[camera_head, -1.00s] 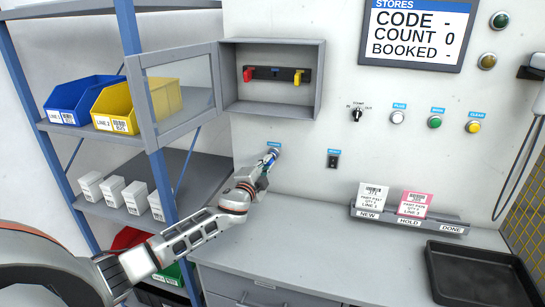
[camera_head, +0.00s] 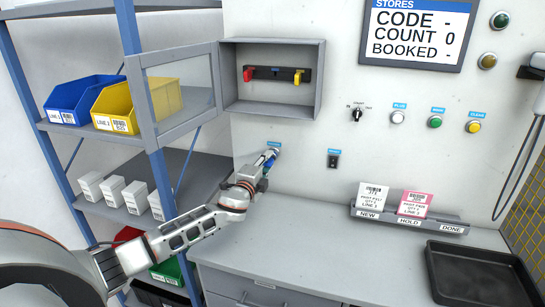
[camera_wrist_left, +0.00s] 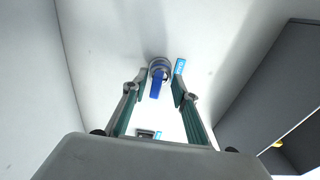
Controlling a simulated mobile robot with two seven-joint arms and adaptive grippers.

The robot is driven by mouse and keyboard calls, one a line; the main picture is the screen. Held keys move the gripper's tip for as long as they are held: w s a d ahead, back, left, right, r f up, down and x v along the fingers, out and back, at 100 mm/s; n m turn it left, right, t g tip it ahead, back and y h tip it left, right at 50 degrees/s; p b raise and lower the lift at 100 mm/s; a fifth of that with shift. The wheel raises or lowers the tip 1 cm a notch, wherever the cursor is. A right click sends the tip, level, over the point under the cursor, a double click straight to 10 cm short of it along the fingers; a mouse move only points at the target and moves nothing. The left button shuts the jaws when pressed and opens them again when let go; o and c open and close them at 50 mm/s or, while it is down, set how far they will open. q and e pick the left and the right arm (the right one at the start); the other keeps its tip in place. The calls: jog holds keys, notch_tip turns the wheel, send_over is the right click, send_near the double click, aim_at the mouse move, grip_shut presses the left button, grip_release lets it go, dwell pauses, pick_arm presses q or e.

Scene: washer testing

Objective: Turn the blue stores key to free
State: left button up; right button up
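The blue key (camera_wrist_left: 157,88) sits in a round metal lock (camera_wrist_left: 159,66) on the wall, under a small blue label (camera_head: 275,144). In the wrist view its blue grip hangs from the lock, between my two fingers. My left gripper (camera_wrist_left: 157,83) is open, with one finger on each side of the key and a gap visible on both sides. In the head view my left gripper (camera_head: 267,164) reaches the lock from below left and partly hides it. My right gripper is in neither view.
An open wall cabinet (camera_head: 323,80) above holds a rack with a red key (camera_head: 248,75) and a yellow key (camera_head: 298,77). Its glass door (camera_head: 181,98) stands open at left. A black rocker switch (camera_head: 332,161) is to the right. The grey counter (camera_head: 290,235) below is largely clear.

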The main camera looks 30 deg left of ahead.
pick_arm(q)
jog(key=s+d, duration=0.2)
jog(key=s, duration=1)
jog(key=shift+w, duration=0.1)
